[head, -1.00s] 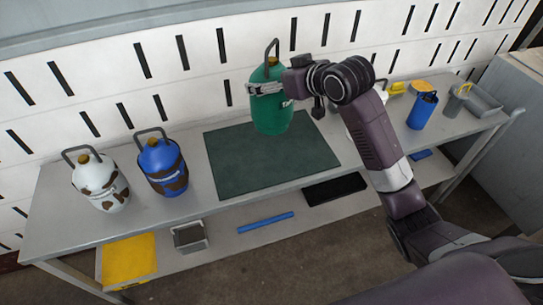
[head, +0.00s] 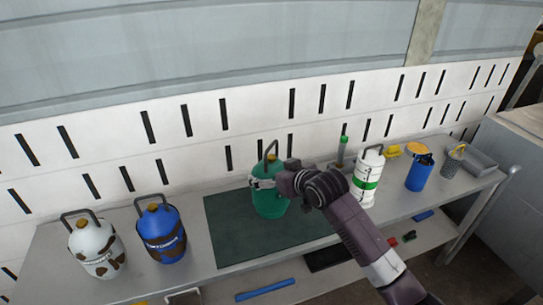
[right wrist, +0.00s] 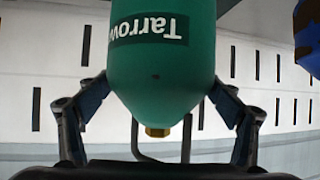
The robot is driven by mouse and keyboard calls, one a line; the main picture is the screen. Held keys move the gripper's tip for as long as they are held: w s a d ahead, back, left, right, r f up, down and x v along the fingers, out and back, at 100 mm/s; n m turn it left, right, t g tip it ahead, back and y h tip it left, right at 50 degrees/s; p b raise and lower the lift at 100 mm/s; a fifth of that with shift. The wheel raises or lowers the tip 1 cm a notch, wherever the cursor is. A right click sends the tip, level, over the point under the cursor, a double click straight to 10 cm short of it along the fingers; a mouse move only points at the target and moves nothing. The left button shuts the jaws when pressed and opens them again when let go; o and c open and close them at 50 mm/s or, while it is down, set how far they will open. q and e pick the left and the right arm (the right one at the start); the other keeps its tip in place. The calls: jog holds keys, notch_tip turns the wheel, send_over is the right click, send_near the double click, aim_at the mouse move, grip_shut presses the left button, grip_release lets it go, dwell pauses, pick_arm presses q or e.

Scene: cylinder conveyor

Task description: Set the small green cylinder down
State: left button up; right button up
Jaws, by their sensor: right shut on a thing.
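The small green cylinder (head: 268,204) has a dark carrying handle and is upright over the dark green mat (head: 228,242) on the workbench. I cannot tell whether its base touches the mat. My right gripper (head: 264,183) is shut around its upper body from the right. In the right wrist view the green cylinder (right wrist: 160,75) appears upside down, with a white-lettered label, between the fingers of my right gripper. Its brass valve and handle show there too. My left gripper is not in view.
A white-and-brown cylinder (head: 97,252) and a blue-and-brown one (head: 160,232) stand left of the mat. A white cylinder with a green band (head: 367,178), a blue container (head: 419,175) and a grey mesh cup (head: 453,161) stand right. A slotted white wall (head: 205,150) rises behind.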

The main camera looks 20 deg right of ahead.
jog(key=shift+w+f, duration=0.1)
jog(key=shift+f, duration=2.95)
jog(key=o, duration=1.9)
jog(key=shift+f, duration=0.3)
jog(key=shift+o, duration=0.6)
jog(key=shift+s, duration=0.2)
jog(key=shift+s+r, duration=0.1)
jog(key=v, duration=1.1)
jog(key=shift+s+r, duration=0.15)
jog(key=shift+s, duration=0.2)
jog(key=shift+d, duration=0.1)
